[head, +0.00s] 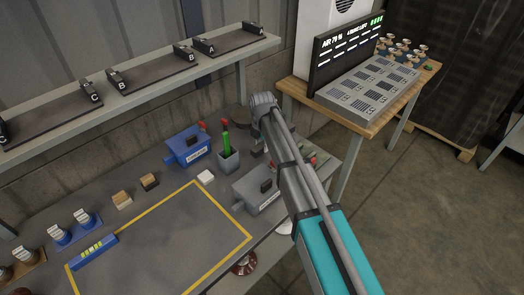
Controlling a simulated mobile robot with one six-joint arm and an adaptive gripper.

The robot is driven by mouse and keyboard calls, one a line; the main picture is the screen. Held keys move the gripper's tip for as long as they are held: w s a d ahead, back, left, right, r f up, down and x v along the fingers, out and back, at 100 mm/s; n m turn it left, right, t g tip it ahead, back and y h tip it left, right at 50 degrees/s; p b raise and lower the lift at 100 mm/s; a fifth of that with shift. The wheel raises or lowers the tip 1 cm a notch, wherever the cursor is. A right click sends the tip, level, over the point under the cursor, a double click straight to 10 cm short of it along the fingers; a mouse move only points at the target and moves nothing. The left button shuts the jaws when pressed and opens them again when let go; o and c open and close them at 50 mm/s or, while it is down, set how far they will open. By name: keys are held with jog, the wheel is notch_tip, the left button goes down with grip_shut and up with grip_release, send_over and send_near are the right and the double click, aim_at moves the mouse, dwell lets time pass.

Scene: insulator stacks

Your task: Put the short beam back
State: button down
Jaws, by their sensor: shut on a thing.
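My arm reaches up from the lower right across the head view, over the right part of the workbench (205,222). I cannot make out my gripper's fingers; they seem hidden behind my own arm links. I cannot pick out the short beam for certain. On the shelf (150,82) at the upper left are dark lettered holders with upright end blocks. The A holder (228,40) is at the right end, the B holder (155,73) in the middle, and the C holder (50,118) at the left. Their flat middles look bare.
A blue level (94,252) lies by the yellow outline. A wooden table (423,85) with a screen (346,52) stands to the right.

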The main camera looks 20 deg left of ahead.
jog(key=shift+f+b, duration=0.3)
jog(key=shift+f, duration=0.3)
jog(key=shift+f, duration=0.15)
jog(key=shift+c, duration=1.6)
grip_release()
jog(key=shift+r, duration=0.25)
notch_tip(320, 180, up, 12)
jog(key=p, duration=1.2)
